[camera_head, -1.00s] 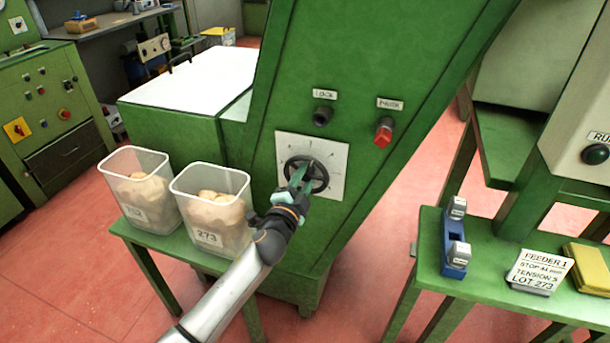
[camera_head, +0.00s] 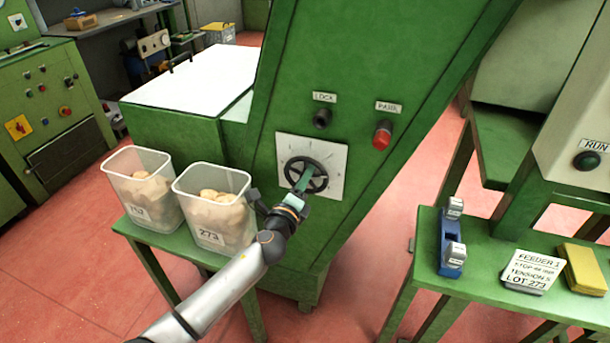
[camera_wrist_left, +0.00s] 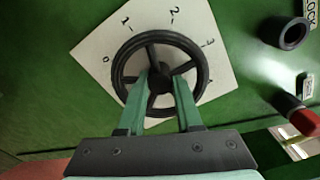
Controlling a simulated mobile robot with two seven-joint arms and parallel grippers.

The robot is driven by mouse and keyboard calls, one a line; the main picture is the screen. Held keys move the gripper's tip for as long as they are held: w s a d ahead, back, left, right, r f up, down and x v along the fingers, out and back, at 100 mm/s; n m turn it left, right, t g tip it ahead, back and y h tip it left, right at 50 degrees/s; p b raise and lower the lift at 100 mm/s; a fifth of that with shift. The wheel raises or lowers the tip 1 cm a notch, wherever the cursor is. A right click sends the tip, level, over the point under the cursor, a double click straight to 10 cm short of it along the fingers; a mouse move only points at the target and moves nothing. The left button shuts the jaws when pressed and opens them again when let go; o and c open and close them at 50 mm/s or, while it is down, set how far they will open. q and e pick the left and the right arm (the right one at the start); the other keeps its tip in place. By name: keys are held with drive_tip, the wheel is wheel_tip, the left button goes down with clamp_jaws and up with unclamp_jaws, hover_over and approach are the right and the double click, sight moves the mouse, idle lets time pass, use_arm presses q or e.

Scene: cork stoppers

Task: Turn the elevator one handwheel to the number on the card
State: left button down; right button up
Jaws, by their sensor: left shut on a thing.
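The black handwheel (camera_head: 326,178) sits on a white dial plate (camera_head: 339,155) on the green sloping elevator. In the left wrist view the wheel (camera_wrist_left: 160,36) is ringed by numbers 0 to 4 on the plate (camera_wrist_left: 100,48). My left gripper (camera_head: 301,183) is at the wheel. In the wrist view its green fingers (camera_wrist_left: 162,78) reach over the wheel's near rim, one each side of a spoke near the hub, shut on the wheel. I make out no pointer. The card (camera_head: 533,271) reads FEEDER 1, TENSION and LOT 273; its tension digit is blurred. My right gripper is out of view.
A black LOCK knob (camera_head: 322,119) and a red PAWL knob (camera_head: 382,135) sit above the dial. Two clear bins of stoppers (camera_head: 212,210) stand left of my arm. A blue stand (camera_head: 453,240) and yellow block (camera_head: 584,268) are on the right bench.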

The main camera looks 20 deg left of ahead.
use_arm(q)
drive_tip(key=shift+m, duration=1.1)
drive_tip(key=shift+m+p, duration=0.4)
drive_tip(key=shift+m, duration=0.3)
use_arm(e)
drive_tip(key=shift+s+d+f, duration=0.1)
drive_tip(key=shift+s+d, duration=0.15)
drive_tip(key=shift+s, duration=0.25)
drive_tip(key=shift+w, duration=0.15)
use_arm(q)
drive_tip(key=c, duration=0.9)
unclamp_jaws()
drive_tip(key=shift+o, duration=0.2)
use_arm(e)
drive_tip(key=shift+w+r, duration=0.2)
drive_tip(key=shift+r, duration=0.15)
